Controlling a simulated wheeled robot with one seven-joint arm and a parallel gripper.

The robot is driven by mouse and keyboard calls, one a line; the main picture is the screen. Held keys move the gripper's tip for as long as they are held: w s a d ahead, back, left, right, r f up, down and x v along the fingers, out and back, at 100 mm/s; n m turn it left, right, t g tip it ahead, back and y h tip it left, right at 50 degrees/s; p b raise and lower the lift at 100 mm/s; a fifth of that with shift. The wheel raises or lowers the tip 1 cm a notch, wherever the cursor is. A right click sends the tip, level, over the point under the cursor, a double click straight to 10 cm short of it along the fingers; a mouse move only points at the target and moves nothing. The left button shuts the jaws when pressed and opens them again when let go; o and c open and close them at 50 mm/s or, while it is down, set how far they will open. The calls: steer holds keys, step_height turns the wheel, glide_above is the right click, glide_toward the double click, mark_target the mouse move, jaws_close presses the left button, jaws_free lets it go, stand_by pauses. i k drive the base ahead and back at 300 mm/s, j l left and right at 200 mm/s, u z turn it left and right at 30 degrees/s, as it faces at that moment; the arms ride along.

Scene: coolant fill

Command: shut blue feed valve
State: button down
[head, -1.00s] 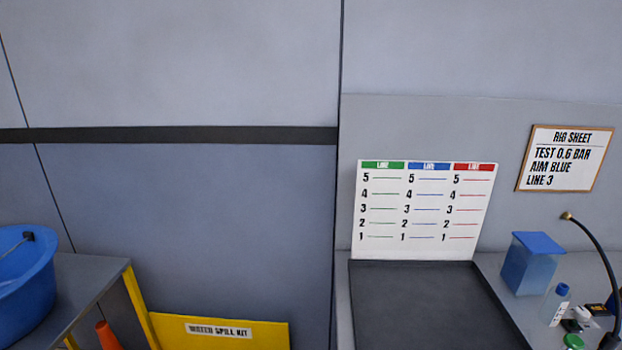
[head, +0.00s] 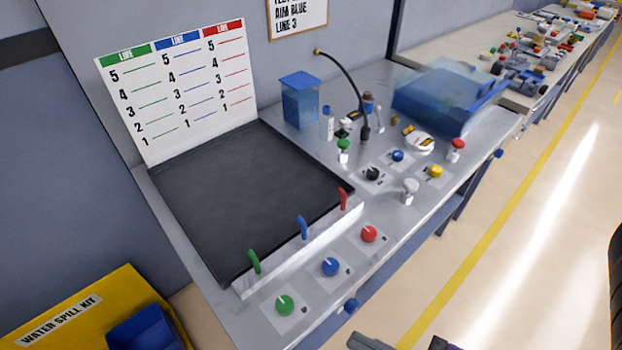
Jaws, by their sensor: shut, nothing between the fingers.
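A blue knob (head: 330,266) with a pale pointer line sits on the bench's front strip, between a green knob (head: 285,304) and a red knob (head: 368,234). Behind it a blue lever (head: 302,228) stands at the tray's front edge, between a green lever (head: 254,262) and a red lever (head: 343,199). I cannot tell from the picture whether the knob or the lever is the feed valve, nor its flow state. Grey and dark parts at the bottom edge may be mine, but no gripper fingers show.
A black tray (head: 250,190) lies before the line chart (head: 185,90). A black hose (head: 350,88), a blue-lidded container (head: 300,103), several small fittings and a blurred translucent blue bin (head: 435,97) occupy the bench behind and right. A yellow spill-kit box (head: 90,310) stands lower left.

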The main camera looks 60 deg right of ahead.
mark_target(398, 156)
steer(key=z, duration=1.4)
